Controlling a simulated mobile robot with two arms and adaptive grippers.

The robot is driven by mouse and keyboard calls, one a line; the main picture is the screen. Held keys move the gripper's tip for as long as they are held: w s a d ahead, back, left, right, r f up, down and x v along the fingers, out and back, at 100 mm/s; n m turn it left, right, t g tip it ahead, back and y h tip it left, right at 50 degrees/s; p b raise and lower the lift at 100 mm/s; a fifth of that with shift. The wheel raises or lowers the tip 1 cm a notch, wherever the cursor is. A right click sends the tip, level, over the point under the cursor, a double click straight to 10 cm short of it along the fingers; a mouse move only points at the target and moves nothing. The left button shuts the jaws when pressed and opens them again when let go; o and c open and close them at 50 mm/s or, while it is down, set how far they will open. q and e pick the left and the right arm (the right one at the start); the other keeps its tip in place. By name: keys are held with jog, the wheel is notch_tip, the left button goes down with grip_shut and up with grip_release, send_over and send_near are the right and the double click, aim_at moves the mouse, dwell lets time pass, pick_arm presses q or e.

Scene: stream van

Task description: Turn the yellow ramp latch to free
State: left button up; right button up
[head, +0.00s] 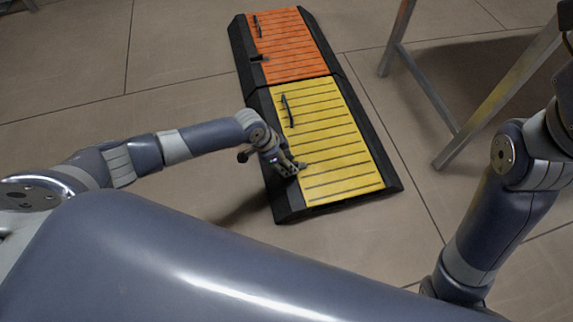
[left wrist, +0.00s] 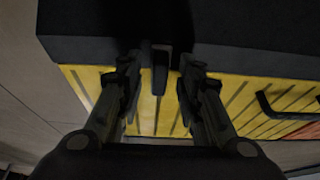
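The yellow ramp (head: 335,160) lies on the floor with a black border and dark ridges. Its latch (left wrist: 160,78) is a short black bar in the left wrist view, sticking out from the black border over the yellow edge. My left gripper (head: 294,170) is low over the ramp's left edge in the head view and hides the latch there. In the left wrist view the left gripper (left wrist: 160,68) is open, with one finger on each side of the latch and gaps visible. My right gripper is out of view; only its arm shows at right.
An orange ramp (head: 290,45) adjoins the yellow one at its far end, with its own black latch (head: 259,58). A black handle (head: 287,110) stands on the yellow ramp. A metal frame (head: 500,85) stands at right. The floor at left is clear.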

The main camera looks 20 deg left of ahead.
pick_arm(q)
grip_shut()
